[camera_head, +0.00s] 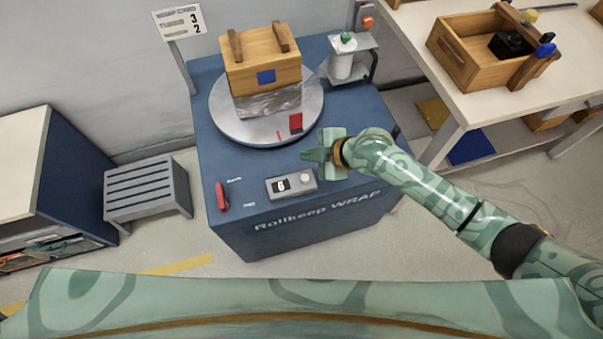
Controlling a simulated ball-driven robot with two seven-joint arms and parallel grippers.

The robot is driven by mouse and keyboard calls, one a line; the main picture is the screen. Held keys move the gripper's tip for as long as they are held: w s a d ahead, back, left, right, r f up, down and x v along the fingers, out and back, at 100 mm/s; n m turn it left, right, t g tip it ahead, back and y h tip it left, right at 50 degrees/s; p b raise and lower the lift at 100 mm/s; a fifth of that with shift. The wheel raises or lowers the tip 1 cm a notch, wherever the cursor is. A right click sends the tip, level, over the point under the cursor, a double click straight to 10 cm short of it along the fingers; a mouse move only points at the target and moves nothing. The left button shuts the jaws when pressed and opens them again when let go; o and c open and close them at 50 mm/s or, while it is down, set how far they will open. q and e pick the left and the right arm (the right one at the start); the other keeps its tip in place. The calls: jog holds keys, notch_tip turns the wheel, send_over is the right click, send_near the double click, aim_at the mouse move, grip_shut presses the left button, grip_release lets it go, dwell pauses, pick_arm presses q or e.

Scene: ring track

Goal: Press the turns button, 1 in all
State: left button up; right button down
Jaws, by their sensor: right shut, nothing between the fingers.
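The turns button is a round pale knob (306,178) on a small grey panel (291,184) whose display reads 6. The panel lies on the front of the blue wrapping machine (224,161). My right gripper (306,155) is shut and empty, with its fingers pointing left. In the picture it is just above the panel and button, apart from them as far as I can see; its exact height is unclear. A wooden crate (262,58) with a blue square stands on the round turntable (226,116), with clear film around its lower part. My left gripper is not in view.
A red lever (222,196) sits left of the panel. A film roll (342,65) stands at the machine's back right. A white table (414,38) with an open wooden box (470,70) is at the right. A grey slatted stool (146,186) stands left.

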aim_at(309, 179)
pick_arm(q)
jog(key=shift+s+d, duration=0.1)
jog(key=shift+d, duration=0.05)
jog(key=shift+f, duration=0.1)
pick_arm(e)
jog(key=shift+f, duration=0.1)
